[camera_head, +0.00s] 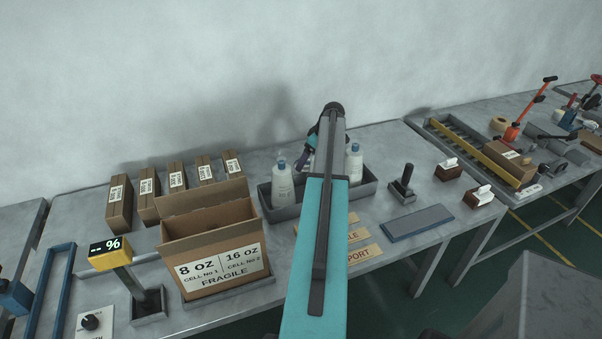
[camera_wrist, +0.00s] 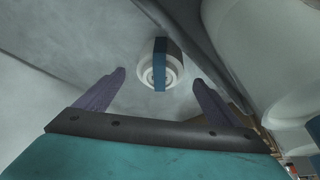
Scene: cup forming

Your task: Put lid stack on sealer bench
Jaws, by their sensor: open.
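In the wrist view, a white round piece with concentric rings, crossed by a dark blue band (camera_wrist: 160,72), looks like the lid stack. It lies against a grey surface, between and beyond the fingertips of my gripper (camera_wrist: 157,75). The two purple fingers are spread apart, one on each side of it, with nothing visibly clamped. In the head view my arm hides most of the gripper, which is over the grey tray (camera_head: 370,187) with bottles, and no lid stack shows there. I cannot tell which table is the sealer bench.
White bottles (camera_head: 283,184) stand in the tray beside my arm; pale bottle shapes (camera_wrist: 265,40) are close on the right in the wrist view. An open carton (camera_head: 215,250) is left of my arm. A second table (camera_head: 470,115) with tools is at right.

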